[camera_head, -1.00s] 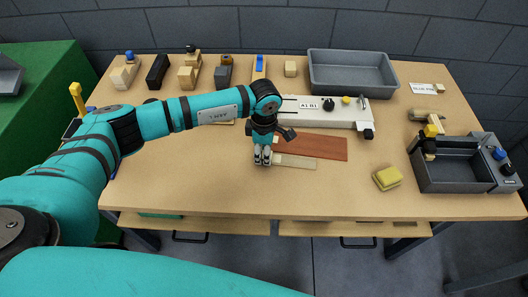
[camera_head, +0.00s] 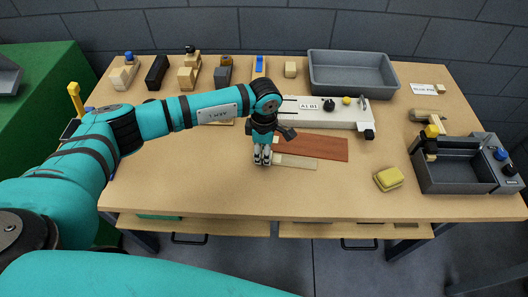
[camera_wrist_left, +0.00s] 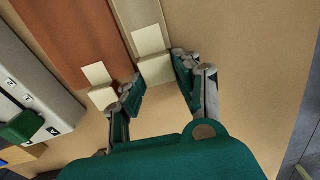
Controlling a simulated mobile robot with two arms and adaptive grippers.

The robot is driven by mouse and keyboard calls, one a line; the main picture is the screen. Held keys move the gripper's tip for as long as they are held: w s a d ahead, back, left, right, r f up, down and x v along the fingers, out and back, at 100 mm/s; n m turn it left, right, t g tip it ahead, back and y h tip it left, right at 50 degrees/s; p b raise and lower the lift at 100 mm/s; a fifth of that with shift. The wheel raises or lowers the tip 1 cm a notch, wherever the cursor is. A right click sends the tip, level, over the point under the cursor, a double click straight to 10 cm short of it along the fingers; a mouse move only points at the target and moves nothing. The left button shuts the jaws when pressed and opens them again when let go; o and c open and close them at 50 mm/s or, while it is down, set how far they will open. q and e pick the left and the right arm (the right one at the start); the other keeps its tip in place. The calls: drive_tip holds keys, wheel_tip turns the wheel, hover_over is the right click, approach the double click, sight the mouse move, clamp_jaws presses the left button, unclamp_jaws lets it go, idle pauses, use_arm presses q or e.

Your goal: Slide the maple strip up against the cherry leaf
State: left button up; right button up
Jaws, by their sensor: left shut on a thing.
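The maple strip (camera_head: 296,162) is a narrow pale strip lying flat on the table. The reddish-brown cherry leaf (camera_head: 315,147) lies just behind it, nearly parallel. Their long edges run very close; I cannot tell whether they touch all along. My left gripper (camera_head: 263,161) points down at the strip's left end. In the left wrist view its fingers (camera_wrist_left: 158,80) stand on either side of a pale end piece (camera_wrist_left: 152,47) at the end of the maple strip (camera_wrist_left: 140,14), and are shut on it. A similar pale piece (camera_wrist_left: 97,82) lies at the end of the cherry leaf (camera_wrist_left: 78,38). My right gripper is out of view.
A white device (camera_head: 325,117) with knobs stands behind the leaf. A grey tray (camera_head: 352,90) is at the back. A yellow sponge (camera_head: 388,179) and a grey bin (camera_head: 455,180) are to the right. The table front is clear.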

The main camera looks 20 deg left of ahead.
use_arm(q)
drive_tip(key=shift+w+b, duration=0.25)
drive_tip(key=shift+b, duration=0.1)
idle(0.6)
drive_tip(key=o, duration=1.2)
drive_tip(key=shift+r, duration=0.1)
wheel_tip(320, 180, up, 12)
drive_tip(key=shift+f, duration=0.1)
